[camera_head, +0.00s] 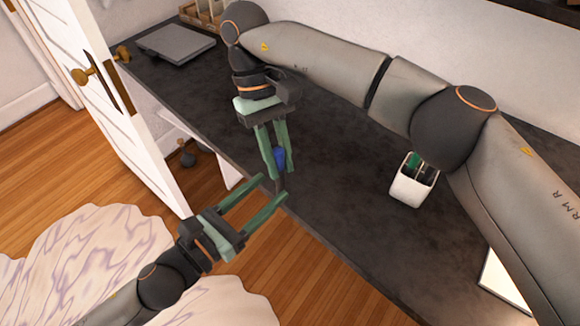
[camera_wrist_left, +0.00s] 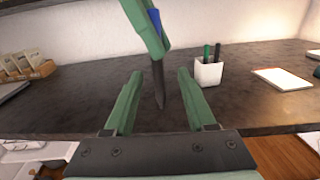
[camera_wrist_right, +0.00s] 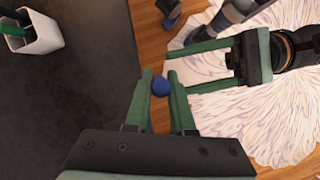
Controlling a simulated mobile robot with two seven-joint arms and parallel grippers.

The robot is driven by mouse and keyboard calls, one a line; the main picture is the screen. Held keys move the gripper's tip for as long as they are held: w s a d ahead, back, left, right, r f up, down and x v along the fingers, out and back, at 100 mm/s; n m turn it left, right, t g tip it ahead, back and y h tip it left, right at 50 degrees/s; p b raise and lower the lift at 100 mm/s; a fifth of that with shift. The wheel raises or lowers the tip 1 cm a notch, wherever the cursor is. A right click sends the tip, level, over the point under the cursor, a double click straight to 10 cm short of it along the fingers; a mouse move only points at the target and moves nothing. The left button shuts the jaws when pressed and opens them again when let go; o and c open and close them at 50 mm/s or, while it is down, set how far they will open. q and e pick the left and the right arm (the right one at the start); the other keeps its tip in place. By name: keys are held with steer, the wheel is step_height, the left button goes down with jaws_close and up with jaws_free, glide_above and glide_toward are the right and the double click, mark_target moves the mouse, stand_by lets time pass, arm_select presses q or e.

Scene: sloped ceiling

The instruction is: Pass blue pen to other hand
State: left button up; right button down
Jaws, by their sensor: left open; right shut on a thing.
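The blue pen (camera_head: 280,158) is held between the fingers of my right gripper (camera_head: 273,160), above the front edge of the desk. Its blue end shows in the right wrist view (camera_wrist_right: 161,87), between the fingertips. In the left wrist view its dark lower part (camera_wrist_left: 158,84) points down from the right gripper's green fingers (camera_wrist_left: 150,30). My left gripper (camera_head: 274,190) is open, with its fingers reaching toward the pen from the lower left. In the left wrist view the pen's dark part appears between the open left fingers (camera_wrist_left: 158,80), but I cannot tell whether it touches them.
A white pen cup (camera_head: 412,188) with a green pen and dark pens stands on the dark desk (camera_head: 335,190). A closed grey laptop (camera_head: 177,43) lies at the far left, and a notepad (camera_head: 500,282) at the right. A white door (camera_head: 120,110) stands left of the desk.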

arm_select(q)
steer(key=x, duration=0.8)
steer(key=shift+c, duration=0.3)
steer(key=c, duration=0.8)
steer(key=shift+s+d, duration=0.1)
jaws_close()
arm_select(e)
steer(key=c, duration=0.7)
jaws_free()
